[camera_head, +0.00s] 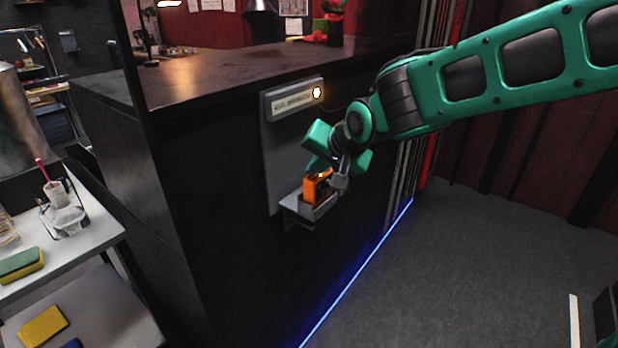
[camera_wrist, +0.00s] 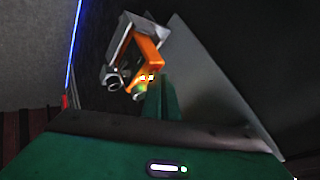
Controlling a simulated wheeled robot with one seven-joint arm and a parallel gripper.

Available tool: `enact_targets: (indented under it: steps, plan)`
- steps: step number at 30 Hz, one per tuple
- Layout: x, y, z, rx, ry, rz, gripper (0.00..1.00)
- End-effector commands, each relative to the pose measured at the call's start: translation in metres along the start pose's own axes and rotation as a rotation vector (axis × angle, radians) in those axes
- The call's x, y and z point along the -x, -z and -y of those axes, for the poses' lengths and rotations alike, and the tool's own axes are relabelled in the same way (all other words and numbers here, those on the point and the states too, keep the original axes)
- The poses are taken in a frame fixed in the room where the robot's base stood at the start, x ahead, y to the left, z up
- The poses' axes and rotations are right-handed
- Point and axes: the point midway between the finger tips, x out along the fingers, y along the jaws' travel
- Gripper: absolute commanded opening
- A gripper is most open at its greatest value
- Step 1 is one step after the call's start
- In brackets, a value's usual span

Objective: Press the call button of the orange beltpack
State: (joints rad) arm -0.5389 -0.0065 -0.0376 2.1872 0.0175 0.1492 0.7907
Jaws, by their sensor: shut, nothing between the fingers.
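The orange beltpack (camera_head: 311,190) sits in a small grey holder (camera_head: 296,205) on a grey panel on the dark counter's side. My gripper (camera_head: 325,172) is right at the beltpack's top, its fingers partly covering it. In the wrist view the beltpack (camera_wrist: 146,48) shows beyond my green fingers (camera_wrist: 158,92), whose tip overlaps its near end. A small lit green and white spot shows there. The fingers are shut with nothing between them. I cannot tell whether the tip touches the call button, which is hidden or too small to make out.
The grey panel (camera_head: 283,150) has a labelled header with a glowing lamp (camera_head: 316,93). The black counter (camera_head: 215,190) stands behind it. A white shelf cart (camera_head: 85,232) with sponges is at the left.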

Motion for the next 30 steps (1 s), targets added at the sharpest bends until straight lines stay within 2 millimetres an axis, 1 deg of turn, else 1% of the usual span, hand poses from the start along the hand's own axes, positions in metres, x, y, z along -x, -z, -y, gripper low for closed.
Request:
enact_targets:
  steps: [12, 22, 30]
  plan:
    - [0.0, -0.001, 0.0, 0.0, -0.001, 0.001, 0.0]
    - [0.009, 0.007, 0.006, 0.0, 0.001, -0.001, 0.0]
    - [0.01, 0.007, 0.007, 0.0, 0.0, 0.0, 0.0]
